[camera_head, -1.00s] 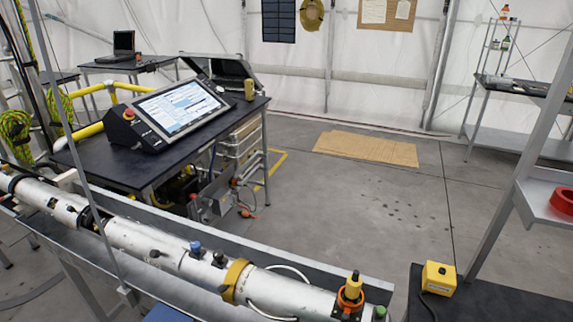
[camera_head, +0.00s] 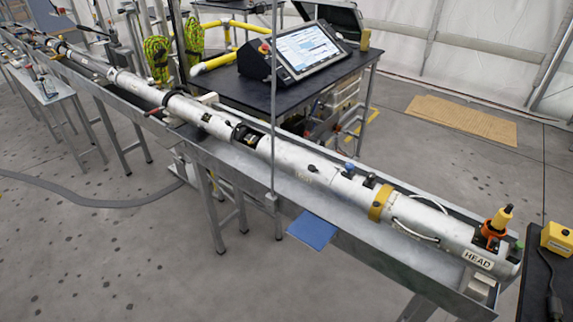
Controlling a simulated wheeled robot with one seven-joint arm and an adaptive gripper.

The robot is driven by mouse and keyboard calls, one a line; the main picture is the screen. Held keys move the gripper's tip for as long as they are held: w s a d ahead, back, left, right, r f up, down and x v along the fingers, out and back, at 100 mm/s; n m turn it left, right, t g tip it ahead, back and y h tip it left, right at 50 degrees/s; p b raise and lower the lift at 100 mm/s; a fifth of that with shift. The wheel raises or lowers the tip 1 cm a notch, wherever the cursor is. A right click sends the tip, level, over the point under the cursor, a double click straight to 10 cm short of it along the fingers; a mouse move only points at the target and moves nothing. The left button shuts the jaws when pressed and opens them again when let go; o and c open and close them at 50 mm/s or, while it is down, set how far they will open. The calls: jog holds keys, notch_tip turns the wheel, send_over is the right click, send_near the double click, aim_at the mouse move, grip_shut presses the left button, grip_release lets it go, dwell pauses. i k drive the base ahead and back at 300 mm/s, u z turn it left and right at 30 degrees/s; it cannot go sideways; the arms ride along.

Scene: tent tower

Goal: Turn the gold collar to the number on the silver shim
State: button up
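A gold band (camera_head: 381,200), which may be the gold collar, goes around a long silver tube (camera_head: 325,178) near its right end. No number can be read on it from here. I cannot make out a silver shim in the head view. The tube's right end carries a label reading "HEAD" (camera_head: 479,260). An orange fitting with a yellow top (camera_head: 497,222) stands upright on the tube near that end. My gripper is not in view.
The tube lies in a long grey trough (camera_head: 370,248) on legs. A flat blue piece (camera_head: 313,230) is at the trough's near edge. A dark table (camera_head: 290,98) with a screen console (camera_head: 305,48) stands behind. A yellow box (camera_head: 557,240) is at the right. A thin upright post (camera_head: 273,110) crosses the view.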

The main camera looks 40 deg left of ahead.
aim_at(384, 192)
jog(key=u, duration=0.25)
jog(key=k, duration=0.35)
jog(key=u, duration=0.1)
jog(key=i, duration=0.65)
jog(key=u, duration=0.6)
jog(key=k, duration=0.8)
jog(key=u, duration=0.35)
